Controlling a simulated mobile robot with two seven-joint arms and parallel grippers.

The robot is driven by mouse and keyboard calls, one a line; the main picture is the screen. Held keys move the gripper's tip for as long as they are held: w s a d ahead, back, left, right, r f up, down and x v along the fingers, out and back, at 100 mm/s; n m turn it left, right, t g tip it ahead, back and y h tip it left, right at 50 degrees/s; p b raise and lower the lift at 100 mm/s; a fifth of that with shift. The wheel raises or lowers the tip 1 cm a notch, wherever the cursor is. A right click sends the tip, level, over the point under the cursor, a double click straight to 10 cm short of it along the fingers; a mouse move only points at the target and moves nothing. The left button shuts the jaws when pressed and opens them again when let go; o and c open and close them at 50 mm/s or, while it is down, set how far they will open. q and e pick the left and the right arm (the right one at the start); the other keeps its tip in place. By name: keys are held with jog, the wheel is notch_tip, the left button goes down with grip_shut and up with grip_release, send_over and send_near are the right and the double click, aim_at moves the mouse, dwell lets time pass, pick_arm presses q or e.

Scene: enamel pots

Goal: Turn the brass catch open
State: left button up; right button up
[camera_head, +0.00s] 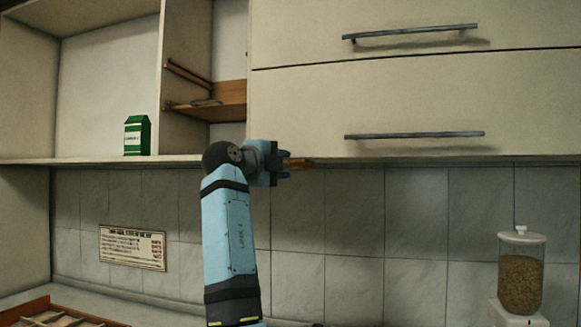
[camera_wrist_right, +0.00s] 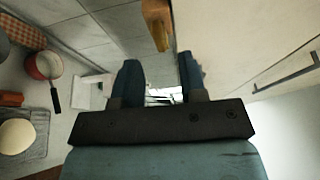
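The brass catch (camera_head: 300,164) sits at the lower edge of the cream cabinet front, near its left end. In the right wrist view the catch (camera_wrist_right: 157,24) appears as a short brass bar at the top, in line with the gap between my fingers. My right gripper (camera_head: 284,163) is just left of the catch in the head view. In the right wrist view its blue fingers (camera_wrist_right: 158,70) are apart with nothing held between them. The catch appears beyond the fingertips; whether they touch it is unclear. My left gripper is not in view.
Two bar handles (camera_head: 415,135) (camera_head: 410,33) cross the cabinet fronts. A green carton (camera_head: 137,135) stands on the open shelf at left. A jar of brown grains (camera_head: 521,272) stands at lower right. A red pan (camera_wrist_right: 43,66) shows in the right wrist view.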

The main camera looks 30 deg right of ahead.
jog(key=v, duration=0.9)
jog(key=shift+a, duration=0.25)
jog(key=shift+s+r, duration=0.1)
jog(key=shift+r, duration=0.05)
